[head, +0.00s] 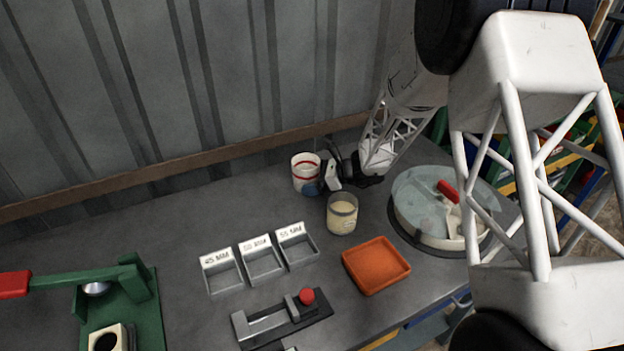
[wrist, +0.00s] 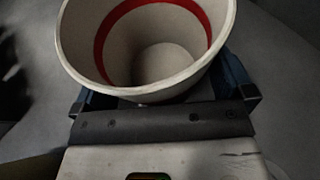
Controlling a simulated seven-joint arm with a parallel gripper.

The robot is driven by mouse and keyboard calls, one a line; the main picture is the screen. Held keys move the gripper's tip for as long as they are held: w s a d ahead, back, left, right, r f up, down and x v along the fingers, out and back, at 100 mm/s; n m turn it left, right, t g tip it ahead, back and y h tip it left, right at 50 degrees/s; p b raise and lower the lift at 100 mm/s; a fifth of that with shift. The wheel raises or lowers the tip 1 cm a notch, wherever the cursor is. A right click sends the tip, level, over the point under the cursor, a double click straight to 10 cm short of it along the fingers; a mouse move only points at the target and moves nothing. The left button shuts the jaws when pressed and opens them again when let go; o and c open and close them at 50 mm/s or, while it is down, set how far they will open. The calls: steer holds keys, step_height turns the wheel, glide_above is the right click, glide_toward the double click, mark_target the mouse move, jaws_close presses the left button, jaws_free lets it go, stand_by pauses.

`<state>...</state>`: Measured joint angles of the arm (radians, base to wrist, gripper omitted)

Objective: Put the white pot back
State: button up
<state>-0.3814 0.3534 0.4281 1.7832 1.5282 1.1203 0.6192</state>
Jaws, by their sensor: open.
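The white pot (head: 305,164) stands upright on the grey bench near the wall, with a red ring inside its rim. It also fills the upper middle of the wrist view (wrist: 150,85), empty as far as I see inside. My gripper (head: 322,181) is at the pot's right side in the head view and hides part of it. In the wrist view my gripper (wrist: 165,92) is open, with blue fingers on either side of the pot. I cannot tell whether they touch it.
A cream-filled cup (head: 342,214) stands close in front of my gripper. An orange tray (head: 376,266), a round lidded pan (head: 425,232), three labelled bins (head: 262,262), a red-knobbed slide (head: 283,318) and a green press (head: 122,305) are on the bench. The wall is close behind the pot.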

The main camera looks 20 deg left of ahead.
steer(key=shift+r, duration=0.1)
steer(key=shift+r, duration=0.1)
steer(key=v, duration=1.2)
stand_by(0.4)
stand_by(0.4)
